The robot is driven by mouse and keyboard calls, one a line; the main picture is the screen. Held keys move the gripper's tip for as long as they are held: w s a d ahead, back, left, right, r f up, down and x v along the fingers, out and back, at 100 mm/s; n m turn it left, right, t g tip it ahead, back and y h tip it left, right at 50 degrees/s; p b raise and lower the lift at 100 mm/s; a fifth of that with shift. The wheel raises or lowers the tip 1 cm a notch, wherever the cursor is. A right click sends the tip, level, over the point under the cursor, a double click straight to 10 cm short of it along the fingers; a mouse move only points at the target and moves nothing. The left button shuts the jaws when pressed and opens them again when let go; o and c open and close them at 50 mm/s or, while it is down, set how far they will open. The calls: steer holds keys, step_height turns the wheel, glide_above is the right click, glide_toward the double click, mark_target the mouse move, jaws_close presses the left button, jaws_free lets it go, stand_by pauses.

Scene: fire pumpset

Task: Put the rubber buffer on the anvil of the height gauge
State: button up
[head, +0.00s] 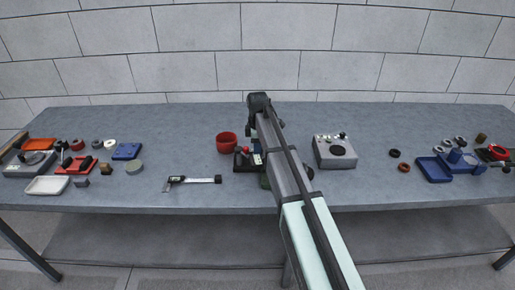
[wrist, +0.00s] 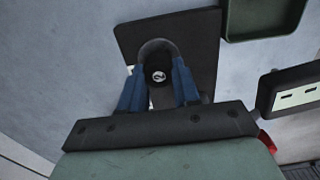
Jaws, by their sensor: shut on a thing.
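My gripper (wrist: 159,84) has blue fingers shut on a dark round piece with a pale mark at its centre, which looks like the rubber buffer (wrist: 158,74). The buffer sits between the fingertips, over a dark flat plate (wrist: 203,55) that looks like part of the height gauge. I cannot tell whether the buffer touches anything beneath it. A black box with a pale label (wrist: 300,98) is at the right of the wrist view. In the head view the height gauge (head: 243,160) is partly hidden behind my arm, and the buffer and fingertips are hidden.
A green tray (wrist: 262,18) lies beside the plate. A red cup (head: 227,143) stands behind the gauge, a caliper (head: 192,181) lies in front left, and a grey dial box (head: 336,152) stands right. Trays and small parts fill both table ends. The table between is largely clear.

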steer(key=shift+f, duration=0.15)
steer(key=o, duration=1)
step_height(320, 180, up, 12)
steer(key=shift+r, duration=0.1)
stand_by(0.3)
